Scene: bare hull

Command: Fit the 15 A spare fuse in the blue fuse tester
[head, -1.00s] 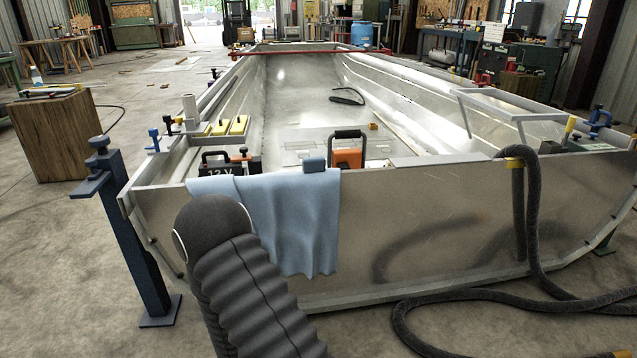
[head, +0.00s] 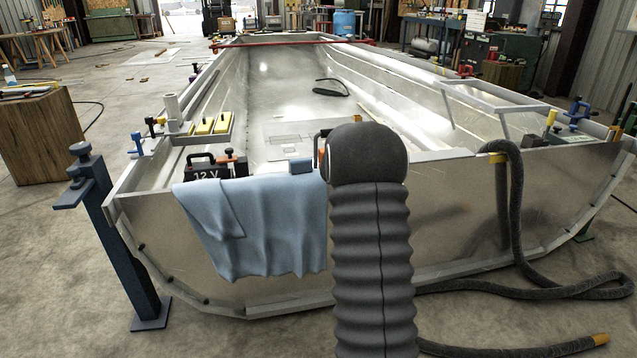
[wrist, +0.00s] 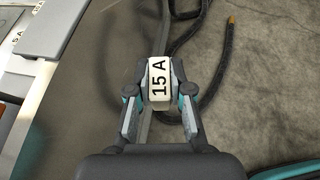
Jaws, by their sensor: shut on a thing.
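A pale fuse block marked 15 A (wrist: 159,82) shows in the wrist view. My gripper (wrist: 158,90) is shut on it, one finger on each side, with the label facing the camera. The fuse hangs beyond the hull's end, with floor below it. In the head view my arm hides the gripper and the fuse. A small blue-grey block (head: 301,166) sits on the hull's near edge, on or beside the blue cloth; I cannot tell whether it is the fuse tester.
A light blue cloth (head: 255,225) hangs over the near hull wall. A 12 V box (head: 215,172) and a yellow-block tray (head: 212,128) stand to the left. A dark hose (head: 510,200) drapes over the right side and onto the floor. The hull's middle floor is mostly bare.

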